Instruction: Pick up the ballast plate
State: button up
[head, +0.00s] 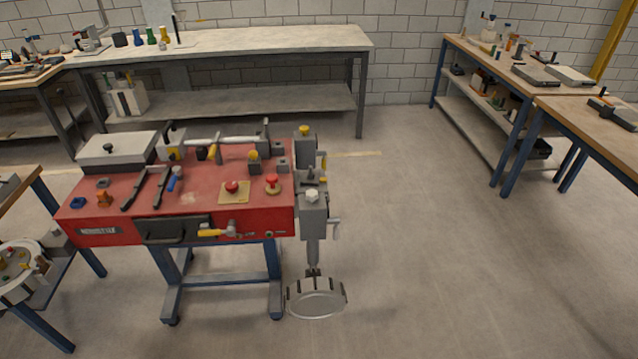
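No part of the frame shows my gripper clearly. I cannot tell for certain which thing is the ballast plate. A round, silver-grey disc (316,304) with dark marks on its rim is low down, under a grey upright unit (313,215) at the right end of a red-topped bench (215,180). The disc seems joined to the unit's shaft, but the joint is too small to make out. A flat, light-grey slab with a dark knob (118,150) lies at the back left of the red bench top.
The red bench also carries dark bars, a blue-handled tool (175,180), a red button on a yellow plate (233,191) and several blocks. A long bench (240,40) stands at the back, another (540,90) at right. The floor (440,250) right of the red bench is clear.

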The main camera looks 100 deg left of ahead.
aim_at(317, 178)
jog(key=u, duration=0.1)
jog(key=i, duration=0.3)
jog(key=z, duration=0.35)
jog(key=k, duration=0.15)
jog(key=u, duration=3.1)
jog(key=k, duration=0.25)
jog(key=u, duration=1.85)
